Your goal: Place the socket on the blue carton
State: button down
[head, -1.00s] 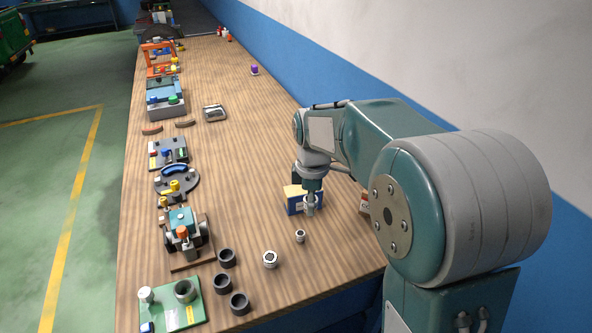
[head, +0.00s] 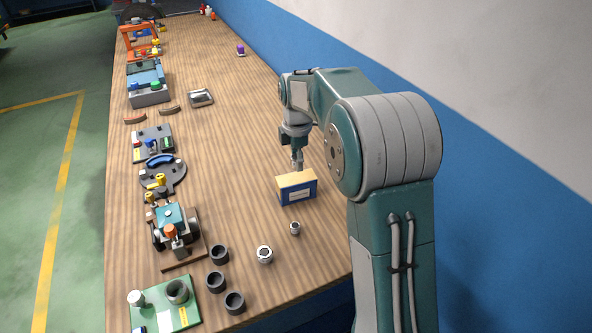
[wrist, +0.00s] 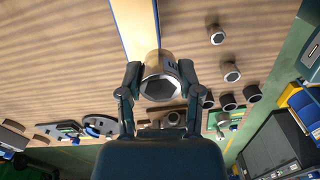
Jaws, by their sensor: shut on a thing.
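The blue carton (head: 297,192) has a tan top and stands on the bench, at the right. My gripper (head: 297,160) is above its back edge in the head view. In the wrist view my gripper (wrist: 160,85) is shut on a silver metal socket (wrist: 159,66), its dark hollow end facing the camera. The carton's tan top with a blue edge (wrist: 134,22) shows beyond the held socket. I cannot tell whether the socket touches the carton. Two more silver sockets, a small one (head: 295,228) and a larger one (head: 264,254), stand on the bench in front.
Several dark cups (head: 219,254) stand near the front, beside a green board (head: 165,306). A teal-and-orange model machine (head: 174,230) and other fixtures line the left edge. A metal tray (head: 200,97) lies farther back. The middle of the wooden bench is clear.

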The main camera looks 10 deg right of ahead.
aim_at(296, 178)
jog(key=w+f, duration=0.2)
jog(key=f, duration=0.1)
jog(key=shift+w+d+f, duration=0.15)
jog(key=shift+w+f, duration=0.05)
jog(key=shift+w, duration=0.2)
notch_tip(296, 178, down, 3)
jog(key=shift+w+f, duration=0.1)
jog(key=shift+f, duration=0.05)
jog(key=shift+c, duration=1.3)
grip_release()
